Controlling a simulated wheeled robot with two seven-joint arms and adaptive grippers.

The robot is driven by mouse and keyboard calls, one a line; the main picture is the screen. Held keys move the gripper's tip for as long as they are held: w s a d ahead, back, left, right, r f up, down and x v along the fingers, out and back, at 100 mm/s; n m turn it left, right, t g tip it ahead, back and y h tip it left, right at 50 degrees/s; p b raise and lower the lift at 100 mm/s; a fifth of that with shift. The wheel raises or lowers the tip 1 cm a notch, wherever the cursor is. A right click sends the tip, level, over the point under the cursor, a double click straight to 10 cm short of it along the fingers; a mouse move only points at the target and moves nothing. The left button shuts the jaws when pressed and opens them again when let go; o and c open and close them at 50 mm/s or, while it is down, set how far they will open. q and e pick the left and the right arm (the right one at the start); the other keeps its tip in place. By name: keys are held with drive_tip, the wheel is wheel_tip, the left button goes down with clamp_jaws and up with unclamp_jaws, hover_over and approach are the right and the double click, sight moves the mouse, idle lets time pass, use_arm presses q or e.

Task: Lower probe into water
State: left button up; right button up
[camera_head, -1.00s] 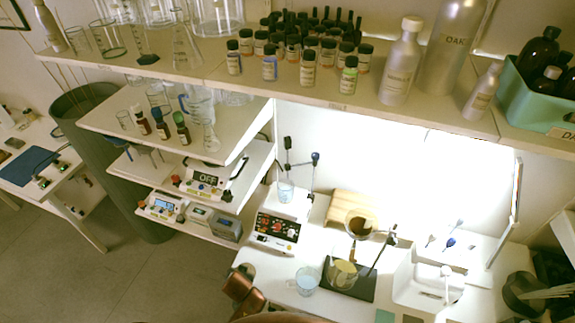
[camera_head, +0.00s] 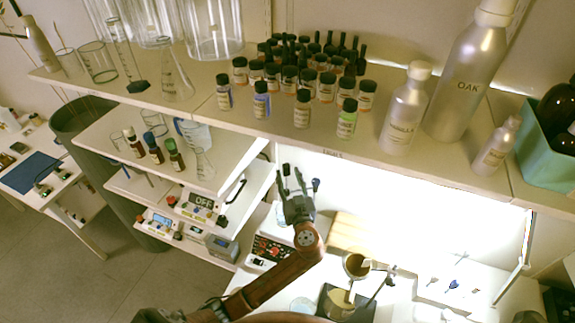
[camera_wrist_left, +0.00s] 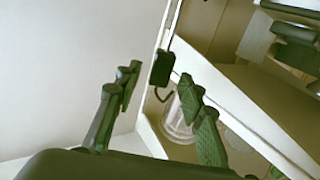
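My left gripper (camera_head: 294,188) is raised over the hotplate (camera_head: 270,252) area, fingers pointing up and away in the head view. In the left wrist view the gripper (camera_wrist_left: 158,84) is open, with a small black block on a cable, likely the probe head (camera_wrist_left: 162,68), seen between and beyond the fingertips. The probe head (camera_head: 286,168) also shows as a dark piece at the fingertips in the head view; contact cannot be told. My right gripper is not in view.
The upper shelf (camera_head: 270,128) with bottles overhangs behind. Side shelves (camera_head: 215,180) hold glassware and instruments. A glass vessel (camera_wrist_left: 180,122) shows in the wrist view.

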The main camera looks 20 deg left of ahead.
sight(287, 172)
use_arm(q)
drive_tip(key=p+x, duration=0.1)
drive_tip(key=x, duration=0.2)
drive_tip(key=shift+w+a, duration=0.2)
drive_tip(key=shift+a, duration=0.1)
drive_tip(key=shift+w+a, duration=0.1)
drive_tip(key=shift+w, duration=0.1)
drive_tip(key=shift+w+a+f, duration=0.1)
drive_tip(key=c, duration=0.5)
clamp_jaws()
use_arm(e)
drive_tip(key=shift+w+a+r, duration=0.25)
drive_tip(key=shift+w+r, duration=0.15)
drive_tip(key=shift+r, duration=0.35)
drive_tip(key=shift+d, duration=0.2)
